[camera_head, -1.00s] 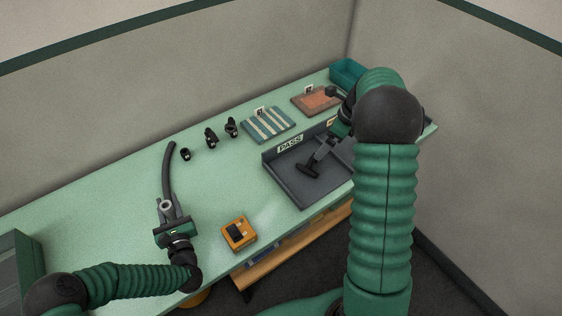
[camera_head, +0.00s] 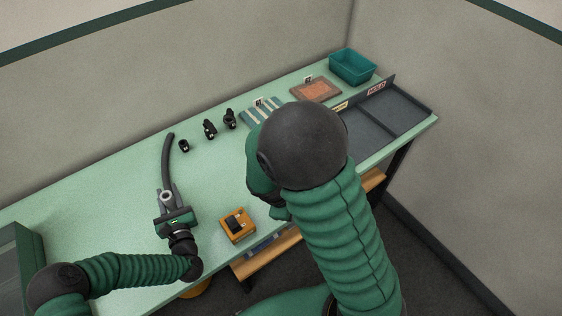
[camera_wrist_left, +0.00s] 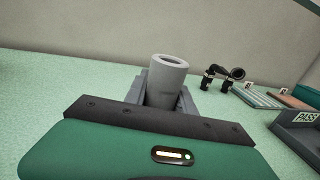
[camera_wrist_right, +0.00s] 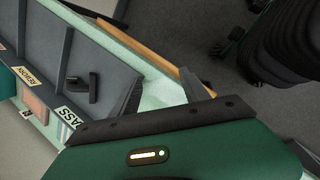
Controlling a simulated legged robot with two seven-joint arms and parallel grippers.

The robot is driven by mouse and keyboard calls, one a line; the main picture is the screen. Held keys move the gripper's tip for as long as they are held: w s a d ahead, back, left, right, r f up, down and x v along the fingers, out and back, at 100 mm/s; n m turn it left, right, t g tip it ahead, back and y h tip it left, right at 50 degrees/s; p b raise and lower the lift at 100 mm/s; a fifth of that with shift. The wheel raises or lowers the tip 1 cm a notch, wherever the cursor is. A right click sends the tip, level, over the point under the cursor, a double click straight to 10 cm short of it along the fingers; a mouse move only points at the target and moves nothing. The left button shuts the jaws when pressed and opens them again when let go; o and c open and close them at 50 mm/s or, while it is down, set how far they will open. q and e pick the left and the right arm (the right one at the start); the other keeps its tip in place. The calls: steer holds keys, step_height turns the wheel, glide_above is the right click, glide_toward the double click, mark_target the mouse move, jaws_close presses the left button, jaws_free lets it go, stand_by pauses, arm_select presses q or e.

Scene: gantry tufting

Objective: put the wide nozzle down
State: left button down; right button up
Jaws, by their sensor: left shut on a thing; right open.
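The wide nozzle (camera_wrist_right: 84,88), a dark T-shaped piece, lies in the PASS compartment of the grey tray (camera_wrist_right: 63,60) in the right wrist view. My right gripper (camera_wrist_right: 164,90) is open and empty, apart from the nozzle. In the head view my right arm hides that gripper, the nozzle and the PASS compartment. My left gripper (camera_head: 167,200) is shut on the grey wand end (camera_head: 166,196) of a dark hose (camera_head: 168,155). The wand's open mouth also shows in the left wrist view (camera_wrist_left: 168,62).
Several small black fittings (camera_head: 209,129) stand along the back of the green table (camera_head: 110,195). A striped sample (camera_head: 262,108), an orange panel (camera_head: 316,89) and a teal bin (camera_head: 352,68) are at the back right. An orange box (camera_head: 238,226) sits near the front edge.

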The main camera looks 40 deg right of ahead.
steer(key=w+d+n+h, duration=0.1)
steer(key=d+n, duration=0.1)
steer(key=w+d+f+n+h, duration=0.1)
steer(key=w+d+n+h, duration=0.1)
steer(key=d, duration=0.1)
steer(key=w+d+f+n+h, duration=0.1)
steer(key=d+n, duration=0.1)
steer(key=shift+w+d+n+t+h, duration=0.2)
steer(key=shift+w+n+t+h, duration=0.1)
steer(key=shift+w+n+h, duration=0.1)
steer(key=w+d+n+t+h, duration=0.1)
steer(key=w+n, duration=0.2)
steer(key=w+d+n+t+h, duration=0.1)
steer(key=w+n, duration=0.2)
steer(key=w+d+r+n+t+h, duration=0.1)
steer(key=w+n+t, duration=0.1)
steer(key=w, duration=0.1)
steer(key=shift+w+d+n+h, duration=0.1)
steer(key=shift+n+h, duration=0.2)
steer(key=shift+n, duration=0.1)
steer(key=x, duration=1.2)
steer(key=shift+d+f, duration=0.1)
steer(key=shift+d, duration=0.05)
steer(key=shift+s, duration=0.2)
jaws_close()
